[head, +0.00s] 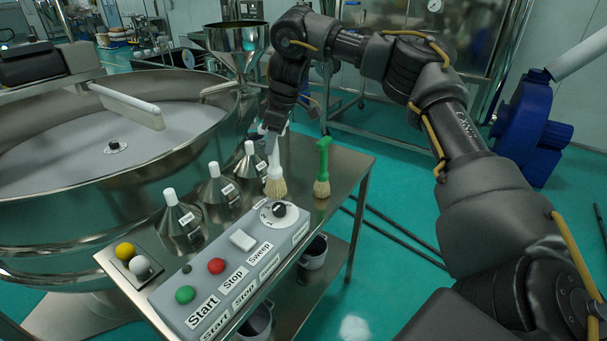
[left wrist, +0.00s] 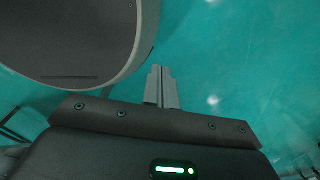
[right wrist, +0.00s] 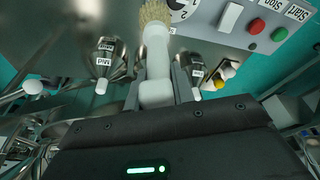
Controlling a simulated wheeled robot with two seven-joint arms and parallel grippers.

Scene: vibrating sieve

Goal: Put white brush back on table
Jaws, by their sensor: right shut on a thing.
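The white brush (head: 275,168) hangs nearly upright with its pale bristles down, just behind the dial end of the control box. My right gripper (head: 271,140) is shut on its handle from above. In the right wrist view the white brush (right wrist: 157,55) runs out from between the fingers of my right gripper (right wrist: 157,85), bristles away from me. The steel table (head: 345,168) lies below; I cannot tell whether the bristles touch it. My left gripper (left wrist: 162,85) is shut and empty in the left wrist view, over the green floor, and not in the head view.
A green brush (head: 322,165) stands right of the white one. Several steel cones (head: 180,222) line the table's left side. The control box (head: 235,275) fills the front. The big round sieve (head: 110,170) stands left. Bare table shows around the green brush.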

